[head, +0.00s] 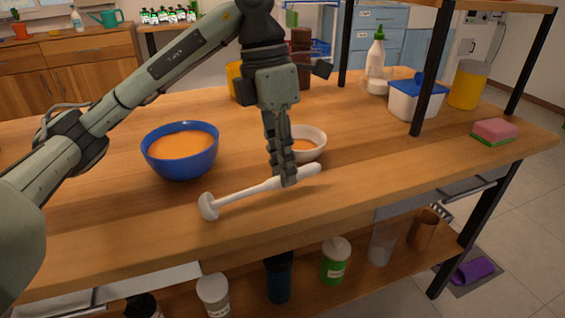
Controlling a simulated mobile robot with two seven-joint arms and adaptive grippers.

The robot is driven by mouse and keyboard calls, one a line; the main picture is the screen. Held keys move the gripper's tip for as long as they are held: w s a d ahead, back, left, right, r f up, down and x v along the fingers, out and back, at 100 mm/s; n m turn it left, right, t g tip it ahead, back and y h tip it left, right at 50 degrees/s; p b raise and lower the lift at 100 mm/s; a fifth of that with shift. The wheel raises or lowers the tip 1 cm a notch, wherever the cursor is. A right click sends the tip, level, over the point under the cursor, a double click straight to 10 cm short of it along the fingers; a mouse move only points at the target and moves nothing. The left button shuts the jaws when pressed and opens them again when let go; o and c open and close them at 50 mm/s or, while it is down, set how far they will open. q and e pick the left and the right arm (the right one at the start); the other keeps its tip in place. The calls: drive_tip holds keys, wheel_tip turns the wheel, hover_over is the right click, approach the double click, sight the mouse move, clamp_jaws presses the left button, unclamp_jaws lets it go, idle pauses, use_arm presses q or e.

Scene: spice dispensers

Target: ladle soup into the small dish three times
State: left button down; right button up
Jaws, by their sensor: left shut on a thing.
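A blue bowl (207,151) of orange soup stands on the wooden table, left of my gripper. A small white dish (317,148) with orange soup in it stands behind my left gripper, which hides part of it. My left gripper (287,181) points down and is shut on a white ladle (238,193) by its handle. The ladle lies nearly level near the table's front edge, its head at the left end. I cannot tell whether it touches the table. My right gripper is not in view.
A white tub with a blue lid (410,103), a yellow container (468,85) and a pink-green sponge (495,130) stand to the right. A black shelf post (424,85) rises from the table. Several containers sit on the lower shelf. The table's front left is clear.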

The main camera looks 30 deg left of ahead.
use_arm(q)
drive_tip(key=c, duration=1.4)
unclamp_jaws()
drive_tip(key=shift+o, duration=0.2)
drive_tip(key=v, duration=1.2)
drive_tip(key=shift+f, duration=0.1)
